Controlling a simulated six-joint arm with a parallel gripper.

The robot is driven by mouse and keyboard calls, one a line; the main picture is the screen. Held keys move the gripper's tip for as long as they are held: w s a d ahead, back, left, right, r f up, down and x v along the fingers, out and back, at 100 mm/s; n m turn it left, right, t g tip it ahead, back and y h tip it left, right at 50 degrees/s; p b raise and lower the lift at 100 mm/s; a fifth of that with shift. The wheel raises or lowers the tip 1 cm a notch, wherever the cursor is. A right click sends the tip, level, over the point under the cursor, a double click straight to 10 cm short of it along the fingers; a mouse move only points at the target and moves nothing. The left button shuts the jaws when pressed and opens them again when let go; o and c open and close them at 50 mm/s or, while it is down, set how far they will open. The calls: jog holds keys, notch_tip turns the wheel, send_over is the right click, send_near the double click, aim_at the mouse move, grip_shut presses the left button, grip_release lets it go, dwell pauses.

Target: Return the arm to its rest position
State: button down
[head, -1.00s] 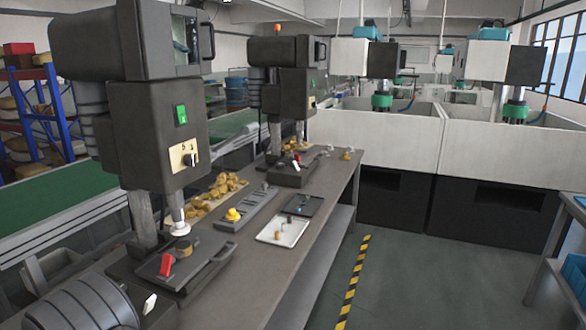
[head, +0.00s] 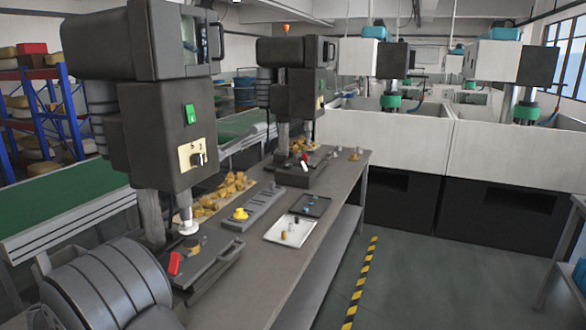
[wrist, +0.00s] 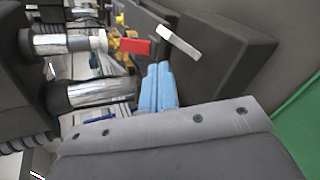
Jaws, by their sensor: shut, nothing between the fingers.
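My gripper (wrist: 158,66) shows in the wrist view as two pale blue fingers side by side, closed together with nothing between them. They stick out from a grey bolted body across the bottom of that view. My gripper's fingers are not visible in the head view. There the near press (head: 160,130) stands at the left end of the bench (head: 245,280), with the red handle (head: 175,263) at its base.
A second press (head: 290,95) stands further along the bench. Between them lie brass-coloured parts (head: 228,188), a fixture with a yellow piece (head: 240,214), a white tray (head: 300,240) and a dark tray (head: 312,207). White tanks (head: 380,140) stand behind. The floor right of the bench is clear.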

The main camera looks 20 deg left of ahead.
jog(key=shift+w+d+r+m+g+h, duration=0.3)
jog(key=shift+w+d+m+g, duration=0.1)
jog(key=shift+w+d+g, duration=0.1)
jog(key=shift+w+d+r+m+g+h, duration=0.2)
jog(key=shift+w+d+m+g+h, duration=0.1)
jog(key=shift+w+d+m+g, duration=0.15)
jog(key=shift+w+d+r+m+g, duration=0.4)
jog(key=shift+r+g, duration=0.2)
jog(key=shift+g, duration=0.2)
jog(key=shift+w+d+r+m+g, duration=0.35)
jog(key=shift+r+g, duration=0.25)
jog(key=shift+g, duration=0.25)
jog(key=shift+w+d+r+m+g, duration=0.4)
jog(key=shift+r+g, duration=0.2)
jog(key=shift+g, duration=0.2)
jog(key=shift+s, duration=0.1)
